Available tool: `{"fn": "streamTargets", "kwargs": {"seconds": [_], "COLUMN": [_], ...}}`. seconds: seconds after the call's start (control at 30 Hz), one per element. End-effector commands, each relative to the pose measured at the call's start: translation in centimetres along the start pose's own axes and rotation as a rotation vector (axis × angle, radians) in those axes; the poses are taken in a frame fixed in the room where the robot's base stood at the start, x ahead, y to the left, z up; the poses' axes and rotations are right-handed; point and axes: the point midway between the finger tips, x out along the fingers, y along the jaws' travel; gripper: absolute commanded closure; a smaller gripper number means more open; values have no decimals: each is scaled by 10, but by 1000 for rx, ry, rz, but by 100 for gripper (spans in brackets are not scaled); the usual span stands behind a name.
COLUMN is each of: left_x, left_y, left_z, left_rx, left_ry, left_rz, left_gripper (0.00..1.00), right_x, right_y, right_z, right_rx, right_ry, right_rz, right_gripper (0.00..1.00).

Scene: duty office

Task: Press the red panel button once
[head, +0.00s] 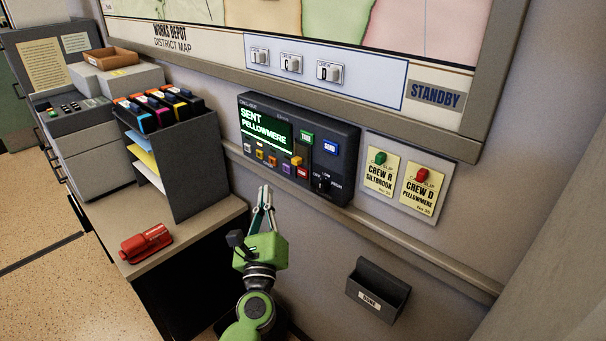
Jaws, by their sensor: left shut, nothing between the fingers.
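A dark call panel (349,136) is mounted on the wall, its green-lit screen (262,128) reading "SENT PELLOWMERE". A red button (302,173) sits low on the panel, right of a row of small coloured buttons and below an orange one (296,160). A green button (307,137) and a blue button (331,148) are higher up. My left gripper (265,190) is shut and empty, its fingers pointing up just below the panel's lower edge, left of and below the red button. It appears apart from the button. My right gripper is out of view.
A wall ledge (395,246) runs below the panel. Right of it hang two crew slips (381,175) (417,188) on a board. A dark "DONE" tray (378,292) is lower right. A desk (205,226) with a red stapler (146,243) and a file rack (190,165) stands left.

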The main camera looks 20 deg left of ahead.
Motion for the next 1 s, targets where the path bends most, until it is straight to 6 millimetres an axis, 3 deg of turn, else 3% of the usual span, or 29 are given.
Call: {"fn": "streamTargets", "kwargs": {"seconds": [0.27,0.7,1.0], "left_x": [6,46,60], "left_y": [-4,-33,-44], "left_z": [-5,-37,-46], "left_rx": [2,2,4], "left_ry": [0,0,2], "left_rz": [-1,-1,-1], "left_gripper": [100,100,100], "right_x": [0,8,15], "right_y": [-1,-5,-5], "right_z": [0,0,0], "right_rx": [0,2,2], "right_ry": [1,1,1], "right_rz": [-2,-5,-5], "right_gripper": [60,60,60]}}
